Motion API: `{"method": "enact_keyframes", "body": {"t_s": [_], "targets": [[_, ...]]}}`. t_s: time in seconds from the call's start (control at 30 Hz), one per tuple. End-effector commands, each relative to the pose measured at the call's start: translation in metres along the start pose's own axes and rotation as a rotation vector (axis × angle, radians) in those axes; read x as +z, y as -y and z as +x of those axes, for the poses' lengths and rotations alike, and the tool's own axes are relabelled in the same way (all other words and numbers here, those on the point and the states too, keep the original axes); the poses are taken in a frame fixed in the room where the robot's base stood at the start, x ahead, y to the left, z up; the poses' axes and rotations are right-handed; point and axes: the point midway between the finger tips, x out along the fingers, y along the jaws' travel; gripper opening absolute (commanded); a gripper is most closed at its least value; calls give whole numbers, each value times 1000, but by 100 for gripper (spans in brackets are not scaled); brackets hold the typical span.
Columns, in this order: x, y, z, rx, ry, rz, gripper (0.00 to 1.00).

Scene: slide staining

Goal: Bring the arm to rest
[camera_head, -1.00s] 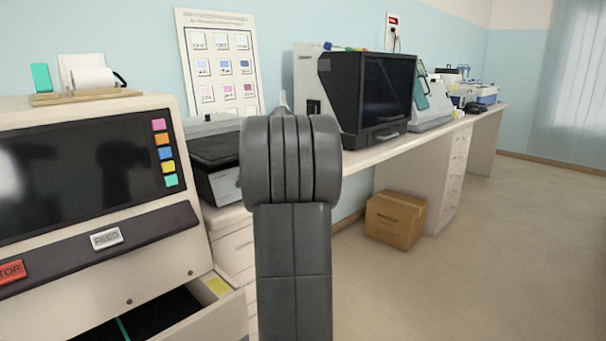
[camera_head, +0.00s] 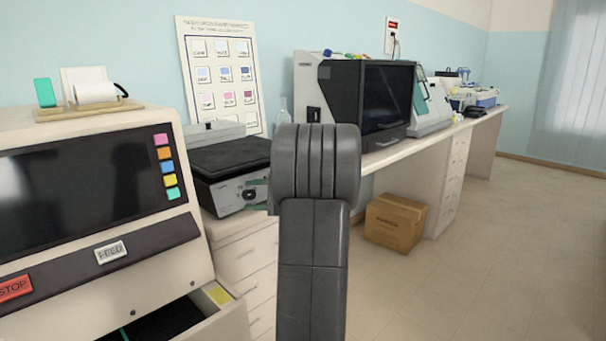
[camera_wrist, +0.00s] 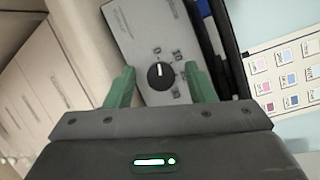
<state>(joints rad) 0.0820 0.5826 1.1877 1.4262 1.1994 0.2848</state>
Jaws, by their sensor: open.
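Beyond the fingers is the front panel of a grey device (camera_wrist: 140,35) with a black knob. In the head view my dark grey arm stands upright in the middle. A bit of green shows at its left edge, in front of the black-topped device (camera_head: 235,190); the rest of the gripper is hidden behind the arm.
A staining machine (camera_head: 100,215) with an open drawer (camera_head: 215,315) stands at the left. A screened instrument (camera_head: 355,105) is on the bench. A cardboard box (camera_head: 395,221) lies on the floor. The floor at right is clear. A colour chart (camera_head: 222,75) hangs behind.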

Motion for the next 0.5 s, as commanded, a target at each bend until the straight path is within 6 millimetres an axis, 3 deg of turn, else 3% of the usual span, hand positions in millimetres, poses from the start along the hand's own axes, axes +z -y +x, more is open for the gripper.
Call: {"method": "enact_keyframes", "body": {"t_s": [0.2, 0.5], "targets": [[1, 0, -1, -87, -11, 219, 50], [0, -1, 0, -123, -14, 307, 50]]}}
